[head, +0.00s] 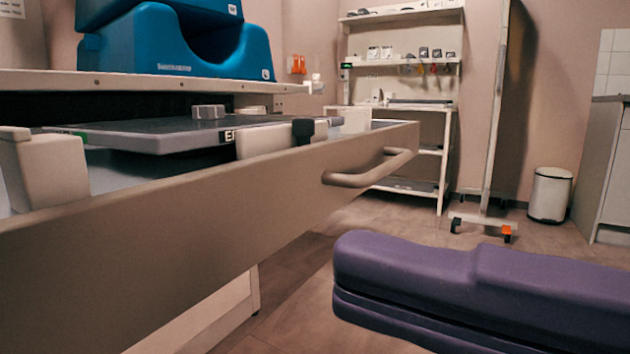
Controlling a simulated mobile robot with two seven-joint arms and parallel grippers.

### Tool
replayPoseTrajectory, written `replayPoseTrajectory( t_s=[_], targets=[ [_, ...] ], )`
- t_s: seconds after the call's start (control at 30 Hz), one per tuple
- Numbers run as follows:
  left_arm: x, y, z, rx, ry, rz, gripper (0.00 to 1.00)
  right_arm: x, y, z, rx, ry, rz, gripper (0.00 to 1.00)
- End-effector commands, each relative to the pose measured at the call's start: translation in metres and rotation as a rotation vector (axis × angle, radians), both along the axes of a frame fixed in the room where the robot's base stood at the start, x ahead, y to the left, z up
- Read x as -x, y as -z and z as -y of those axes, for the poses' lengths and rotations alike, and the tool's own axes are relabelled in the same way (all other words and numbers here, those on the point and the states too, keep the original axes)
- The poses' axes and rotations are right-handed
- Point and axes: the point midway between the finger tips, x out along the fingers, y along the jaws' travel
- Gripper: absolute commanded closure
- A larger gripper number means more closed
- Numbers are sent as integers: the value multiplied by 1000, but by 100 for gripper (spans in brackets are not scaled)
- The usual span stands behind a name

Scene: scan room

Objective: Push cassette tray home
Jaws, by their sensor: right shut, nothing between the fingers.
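The cassette tray (270,185) is a long beige drawer that stands out from under a white tabletop at the left. Its front carries a rounded bar handle (370,168). A flat grey cassette (160,133) with a dark edge and a partly hidden label lies in it, between pale blocks. A small black knob (303,130) stands at the near block. My right gripper (348,272), purple and very close to the camera, reaches in from the lower right, shut and empty. It appears apart from the tray front, below the handle. My left gripper is not in view.
Blue foam positioners (165,45) rest on the tabletop (150,82). A white shelf unit (400,110), a wheeled stand (485,228) and a white bin (549,195) stand at the back. The floor (300,290) between the tray and my right gripper is clear.

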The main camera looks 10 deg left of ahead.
Motion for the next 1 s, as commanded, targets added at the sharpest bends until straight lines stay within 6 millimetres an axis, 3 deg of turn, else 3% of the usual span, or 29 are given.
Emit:
replayPoseTrajectory(
  t_s=[0.07,0.4,1.0],
  targets=[
    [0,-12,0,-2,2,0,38,-5,-7,-16,-5,-4,2,100],
    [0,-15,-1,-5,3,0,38,-22,0,-62,-2,-2,0,100],
    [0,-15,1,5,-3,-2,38,-26,0,-72,2,-2,0,100]
  ],
)
